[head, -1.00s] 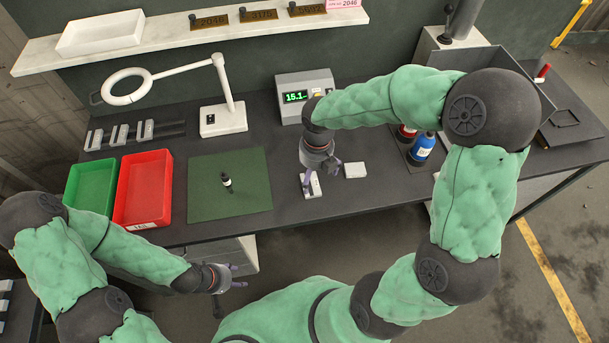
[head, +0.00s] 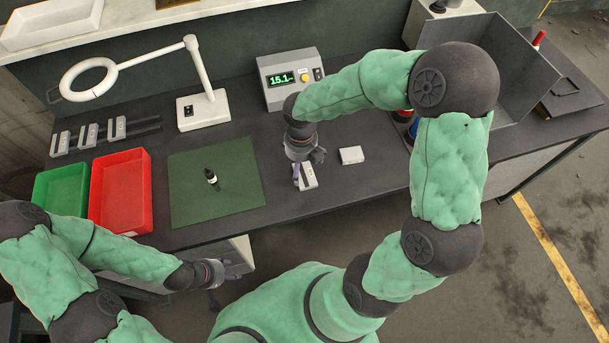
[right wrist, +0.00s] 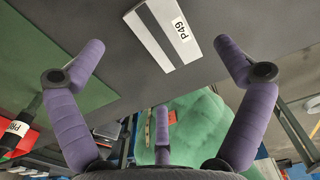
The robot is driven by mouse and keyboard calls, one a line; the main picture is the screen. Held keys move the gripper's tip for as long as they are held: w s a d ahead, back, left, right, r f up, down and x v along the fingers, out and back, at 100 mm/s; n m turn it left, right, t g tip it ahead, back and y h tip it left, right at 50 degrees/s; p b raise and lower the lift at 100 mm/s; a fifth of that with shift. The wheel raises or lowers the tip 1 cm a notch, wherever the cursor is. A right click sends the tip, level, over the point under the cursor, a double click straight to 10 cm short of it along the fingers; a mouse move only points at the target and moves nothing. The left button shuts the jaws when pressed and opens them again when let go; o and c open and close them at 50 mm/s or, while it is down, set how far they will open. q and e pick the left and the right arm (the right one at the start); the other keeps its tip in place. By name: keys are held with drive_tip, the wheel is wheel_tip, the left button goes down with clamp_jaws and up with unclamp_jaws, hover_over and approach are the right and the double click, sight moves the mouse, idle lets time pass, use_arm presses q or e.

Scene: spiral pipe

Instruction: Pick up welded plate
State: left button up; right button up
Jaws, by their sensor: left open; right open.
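A light grey plate (head: 308,180) lies on the dark bench near its front edge. In the right wrist view this plate (right wrist: 155,38) has a raised strip and a label reading P49. My right gripper (head: 307,170) is above the plate with its fingers pointing down at it. In the right wrist view the right gripper (right wrist: 160,60) is open and empty, and the plate lies beyond the gap between the two upper fingertips. The fingers partly hide the plate in the head view. My left gripper (head: 226,272) is open and empty in front of the bench.
A small white block (head: 351,155) lies right of the plate. A display box (head: 291,78) and lamp (head: 203,108) stand behind.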

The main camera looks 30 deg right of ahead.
sight(301, 174)
wheel_tip(301, 174, down, 5)
drive_tip(key=shift+w+f+b, duration=0.1)
drive_tip(key=shift+b, duration=1.1)
drive_tip(key=c, duration=1.7)
